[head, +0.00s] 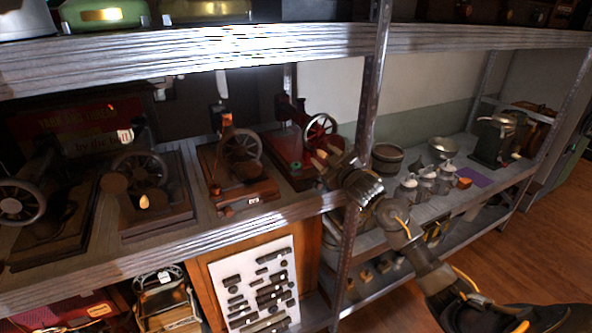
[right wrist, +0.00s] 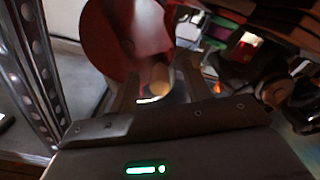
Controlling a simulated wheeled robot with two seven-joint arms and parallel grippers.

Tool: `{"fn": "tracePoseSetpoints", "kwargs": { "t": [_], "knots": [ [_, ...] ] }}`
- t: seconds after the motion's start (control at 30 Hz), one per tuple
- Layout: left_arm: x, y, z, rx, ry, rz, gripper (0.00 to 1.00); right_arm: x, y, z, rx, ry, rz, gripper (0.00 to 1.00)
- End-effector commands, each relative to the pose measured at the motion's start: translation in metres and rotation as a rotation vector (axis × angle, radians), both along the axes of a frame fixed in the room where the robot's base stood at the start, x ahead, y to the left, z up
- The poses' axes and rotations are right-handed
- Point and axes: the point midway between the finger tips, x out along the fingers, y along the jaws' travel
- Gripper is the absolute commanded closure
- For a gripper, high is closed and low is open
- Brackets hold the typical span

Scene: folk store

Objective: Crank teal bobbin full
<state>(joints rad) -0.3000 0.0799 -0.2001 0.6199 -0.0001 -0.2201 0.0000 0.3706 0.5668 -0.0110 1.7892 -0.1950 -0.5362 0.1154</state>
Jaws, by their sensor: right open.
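A red hand-crank machine (head: 288,108) with a spoked wheel (head: 320,128) stands on the middle shelf. My right gripper (head: 326,160) is at its front right side, just below the wheel. In the right wrist view, a red disc (right wrist: 125,40) fills the upper middle. A tan rounded knob (right wrist: 160,76) shows between the two fingers of my right gripper (right wrist: 158,82), which are spread apart. I cannot tell whether either finger touches the knob. My left gripper is not in view.
Darker machines with wheels, one of them brown (head: 240,165), stand to the left on the same shelf. A metal shelf post (head: 370,100) rises close to my right arm. Bowls (head: 443,148) and white-topped jars (head: 425,180) stand to the right. Wooden floor is open at far right.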

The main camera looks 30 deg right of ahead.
Motion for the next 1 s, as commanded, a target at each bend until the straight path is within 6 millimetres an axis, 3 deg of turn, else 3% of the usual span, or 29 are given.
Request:
{"fn": "tracePoseSetpoints", "kwargs": {
  "t": [1.0],
  "knots": [
    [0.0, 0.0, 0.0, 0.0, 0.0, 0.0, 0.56, -0.083, 0.002, 0.0, -0.001, 0.001, 0.0, 0.51]
  ]
}}
